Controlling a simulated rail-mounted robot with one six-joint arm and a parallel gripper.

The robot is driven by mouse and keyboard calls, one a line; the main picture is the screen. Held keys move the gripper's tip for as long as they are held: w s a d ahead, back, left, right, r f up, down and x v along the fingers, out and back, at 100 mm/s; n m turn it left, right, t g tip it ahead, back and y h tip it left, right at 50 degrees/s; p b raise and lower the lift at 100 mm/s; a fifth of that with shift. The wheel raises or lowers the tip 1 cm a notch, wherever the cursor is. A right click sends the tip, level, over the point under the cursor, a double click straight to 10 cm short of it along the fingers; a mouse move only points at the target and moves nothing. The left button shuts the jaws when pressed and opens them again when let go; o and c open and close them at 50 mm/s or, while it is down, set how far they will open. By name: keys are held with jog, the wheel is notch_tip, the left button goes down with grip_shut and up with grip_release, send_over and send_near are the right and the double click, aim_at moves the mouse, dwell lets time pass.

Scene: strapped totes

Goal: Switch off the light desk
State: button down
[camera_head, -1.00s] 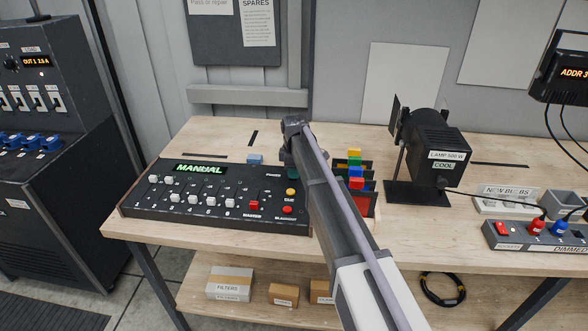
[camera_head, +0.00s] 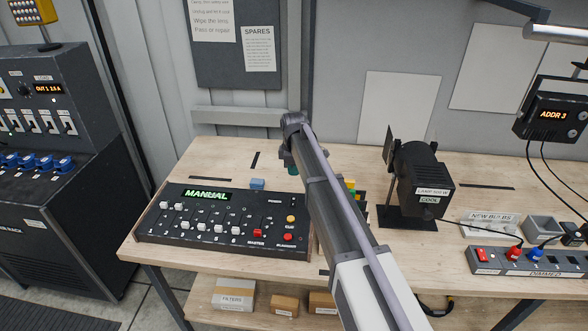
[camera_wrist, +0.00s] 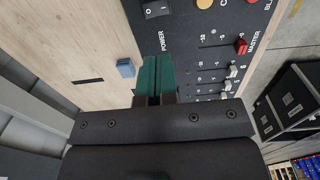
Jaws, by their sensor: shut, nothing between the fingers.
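The light desk (camera_head: 180,243) is a black console on the wooden table, its green display (camera_head: 208,195) lit with "MANUAL". Its power switch (camera_wrist: 157,8), a black rocker marked I and O, is at the top of the wrist view beside the word POWER. In the head view the switch (camera_head: 293,201) is small, near the desk's far right corner. My gripper (camera_wrist: 157,62) has teal fingers, shut together and empty. The fingertips point toward the switch, with a gap in the picture. In the head view my gripper (camera_head: 291,170) is partly hidden by my arm, by the desk's far edge.
A small blue block (camera_head: 257,184) lies behind the desk; it also shows left of my fingers in the wrist view (camera_wrist: 125,68). A black lamp (camera_head: 424,178) and a socket strip (camera_head: 527,262) stand to the right. A dark rack (camera_head: 50,165) stands at the left.

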aim_at(293, 199)
jog(key=shift+w+a+r+t, duration=0.1)
jog(key=shift+w+a+t, duration=0.1)
jog(key=shift+t, duration=0.3)
jog(key=f+b, duration=0.4)
jog(key=w+f+b, duration=0.1)
jog(key=f+b, duration=0.9)
jog(key=shift+w+d+f, duration=0.1)
jog(key=shift+w+d, duration=0.1)
jog(key=shift+w, duration=0.2)
